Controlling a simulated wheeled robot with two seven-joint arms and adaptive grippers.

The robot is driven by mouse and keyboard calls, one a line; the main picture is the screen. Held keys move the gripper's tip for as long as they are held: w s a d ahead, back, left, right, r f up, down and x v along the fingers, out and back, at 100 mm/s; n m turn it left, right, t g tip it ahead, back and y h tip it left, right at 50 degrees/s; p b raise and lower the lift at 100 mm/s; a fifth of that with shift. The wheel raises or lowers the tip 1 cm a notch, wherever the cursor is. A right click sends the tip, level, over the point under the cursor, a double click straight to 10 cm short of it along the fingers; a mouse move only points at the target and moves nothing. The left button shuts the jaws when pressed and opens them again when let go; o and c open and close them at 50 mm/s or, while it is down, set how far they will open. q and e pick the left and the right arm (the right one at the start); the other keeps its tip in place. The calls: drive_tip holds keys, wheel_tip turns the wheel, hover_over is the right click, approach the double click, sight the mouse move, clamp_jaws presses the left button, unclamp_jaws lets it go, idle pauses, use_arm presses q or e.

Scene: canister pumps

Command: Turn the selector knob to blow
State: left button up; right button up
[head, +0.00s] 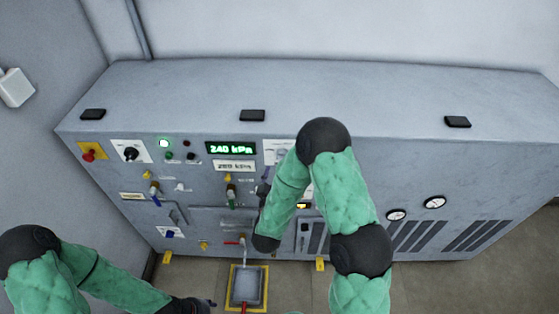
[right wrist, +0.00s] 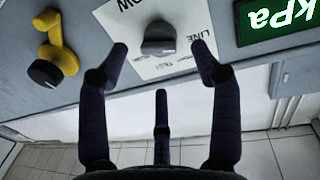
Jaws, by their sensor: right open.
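The grey selector knob (right wrist: 158,40) sits on a white label plate (right wrist: 130,22) in the right wrist view, which shows the panel upside down. "LINE" and part of another word ending in "OW" are legible. My right gripper (right wrist: 161,58) is open, with one fingertip on either side of the knob and a third finger below in the picture. Contact is not visible. In the head view the plate (head: 275,151) is partly behind my right arm, which hides the knob. My left gripper (head: 203,304) is at the bottom edge, too small and dark to read.
The green pressure display (head: 231,148) reads 240 kPa, beside the plate. A yellow valve handle (right wrist: 63,55) with a black end is close by in the wrist view. A red-on-yellow switch (head: 89,152) and a black rotary knob (head: 131,153) are at the cabinet's left.

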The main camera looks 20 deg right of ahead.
drive_tip(key=shift+x, duration=2.6)
drive_tip(key=c, duration=1.1)
